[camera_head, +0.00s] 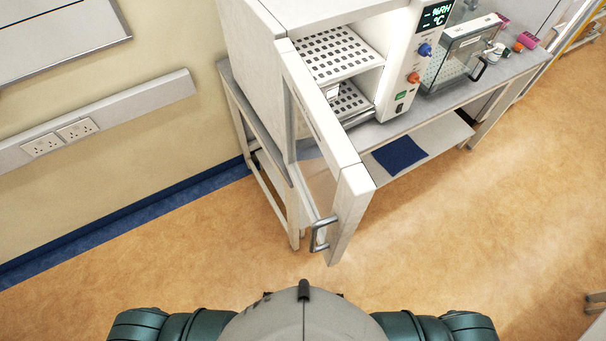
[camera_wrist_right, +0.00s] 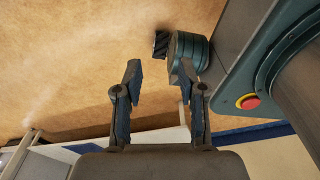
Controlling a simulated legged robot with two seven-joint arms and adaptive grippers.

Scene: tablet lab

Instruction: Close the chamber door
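The chamber (camera_head: 258,75) is a white cabinet on a bench in the head view. Its interior shows perforated shelves (camera_head: 335,52). The chamber door (camera_head: 352,200) stands wide open, swung out toward me from the chamber's left side. It has a pale frame with a window panel and a grey bar handle (camera_head: 322,236) near its free end. My right gripper (camera_wrist_right: 160,72) is open and empty in the wrist view, with floor behind its fingers. No gripper shows in the head view, so my left gripper is out of sight, and neither gripper is seen touching the door.
The bench (camera_head: 378,136) carries a smaller glass-fronted unit (camera_head: 460,60) right of the chamber. A blue sheet (camera_head: 399,155) lies on the lower shelf. A wall with sockets (camera_head: 76,131) is at left. The floor (camera_head: 440,235) in front is clear.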

